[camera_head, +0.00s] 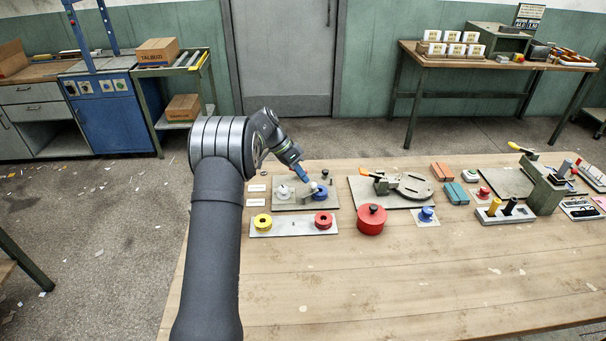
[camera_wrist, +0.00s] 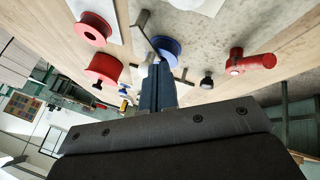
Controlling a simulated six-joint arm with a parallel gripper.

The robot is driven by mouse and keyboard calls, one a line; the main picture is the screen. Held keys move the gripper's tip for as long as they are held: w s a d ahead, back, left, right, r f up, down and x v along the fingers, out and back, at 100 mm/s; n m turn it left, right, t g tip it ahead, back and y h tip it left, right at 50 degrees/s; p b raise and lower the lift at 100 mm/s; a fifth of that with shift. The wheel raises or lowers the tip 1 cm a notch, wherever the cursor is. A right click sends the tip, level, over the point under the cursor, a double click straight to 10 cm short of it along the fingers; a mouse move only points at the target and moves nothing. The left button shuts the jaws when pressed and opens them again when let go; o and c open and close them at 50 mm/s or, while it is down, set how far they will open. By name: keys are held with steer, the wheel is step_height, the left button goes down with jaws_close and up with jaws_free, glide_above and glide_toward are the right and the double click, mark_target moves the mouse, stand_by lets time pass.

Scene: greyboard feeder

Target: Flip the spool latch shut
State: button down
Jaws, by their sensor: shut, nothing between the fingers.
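The blue spool (camera_head: 320,194) sits on a grey plate (camera_head: 291,206) at the near left of the bench. It also shows in the wrist view (camera_wrist: 168,46), just beyond my fingertips. My gripper (camera_head: 303,178) is shut and empty, pointing down close to the left of the blue spool; its narrow blue fingers show in the wrist view (camera_wrist: 158,68). A thin dark bar (camera_wrist: 143,24) reaches toward the spool's rim. I cannot tell which part is the latch, or whether my fingers touch anything.
A black knob (camera_wrist: 207,80) is near my fingers. The bench front is clear.

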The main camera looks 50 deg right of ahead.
steer(key=shift+s+a, duration=0.1)
steer(key=shift+a, duration=0.25)
steer(key=shift+w+d+r, duration=0.1)
steer(key=shift+w+d, duration=0.15)
steer(key=shift+w, duration=0.3)
steer(key=w, duration=0.1)
steer(key=d, duration=0.1)
steer(key=w, duration=0.1)
steer(key=shift+w+d+r, duration=0.15)
steer(key=shift+w+r, duration=0.1)
steer(key=shift+w, duration=0.1)
steer(key=d+v, duration=0.1)
steer(key=v, duration=0.9)
